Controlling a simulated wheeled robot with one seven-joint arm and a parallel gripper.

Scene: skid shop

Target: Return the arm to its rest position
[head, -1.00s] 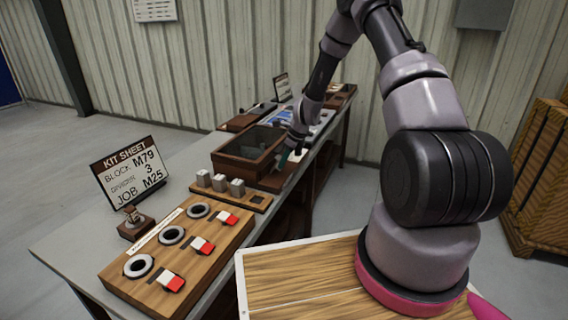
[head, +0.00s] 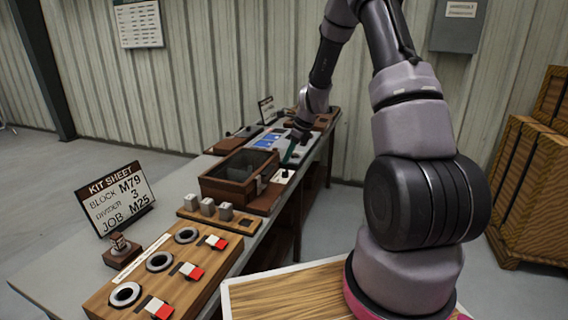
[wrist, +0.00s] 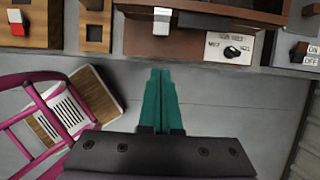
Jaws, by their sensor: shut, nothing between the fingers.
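My gripper (wrist: 161,76) shows in the wrist view with its two teal fingers pressed together and nothing between them. It hangs over the grey floor just off the front edge of the bench (wrist: 200,60). In the head view my gripper (head: 289,155) is small and partly hidden, at the bench's edge beside the brown open-topped box (head: 238,188). My arm is raised and reaches out over the far part of the bench.
The bench carries a wooden board with rings and red-white switches (head: 190,270), several grey blocks (head: 207,206) and a kit sheet sign (head: 116,198). A selector panel (wrist: 232,48) lies near the gripper. Wooden crates (head: 535,190) stand at right. Floor shows between bench and crates.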

